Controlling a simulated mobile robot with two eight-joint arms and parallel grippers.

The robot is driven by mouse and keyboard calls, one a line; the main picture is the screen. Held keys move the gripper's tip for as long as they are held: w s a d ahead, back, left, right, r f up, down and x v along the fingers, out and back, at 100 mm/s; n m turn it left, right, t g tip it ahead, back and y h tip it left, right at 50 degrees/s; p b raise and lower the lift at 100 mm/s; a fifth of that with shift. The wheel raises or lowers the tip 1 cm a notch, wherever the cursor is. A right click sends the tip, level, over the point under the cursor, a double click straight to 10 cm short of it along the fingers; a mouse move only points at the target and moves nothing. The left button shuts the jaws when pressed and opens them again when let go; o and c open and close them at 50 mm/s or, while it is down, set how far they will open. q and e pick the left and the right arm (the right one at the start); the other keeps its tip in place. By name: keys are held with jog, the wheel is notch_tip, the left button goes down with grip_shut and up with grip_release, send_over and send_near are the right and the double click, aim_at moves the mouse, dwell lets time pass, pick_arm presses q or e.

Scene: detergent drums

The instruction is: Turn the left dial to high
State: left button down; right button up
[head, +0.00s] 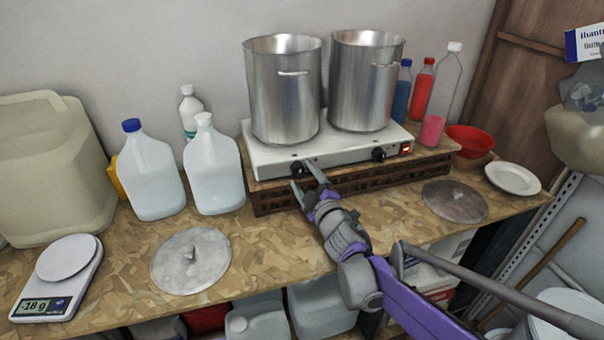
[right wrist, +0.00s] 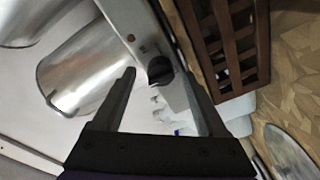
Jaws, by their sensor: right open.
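The white two-burner hot plate (head: 345,157) has a black left dial (head: 298,169) and a black right dial (head: 378,154) on its front face. My right gripper (head: 305,181) is open in front of the left dial, its fingertips close to it. In the right wrist view the left dial (right wrist: 160,70) shows between the tips of my open right gripper (right wrist: 161,76). The fingers are apart on either side; I cannot tell whether they touch it. The dial's setting is too small to read. My left gripper is out of view.
Two steel pots (head: 283,95) (head: 362,85) stand on the hot plate, which rests on a brown slatted crate (head: 275,197). White jugs (head: 212,172) stand at its left; bottles (head: 420,92) stand at its right. Metal lids (head: 190,262) (head: 455,201) lie on the bench.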

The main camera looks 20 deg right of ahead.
jog(key=shift+w+a, duration=0.1)
jog(key=shift+w, duration=0.5)
grip_shut()
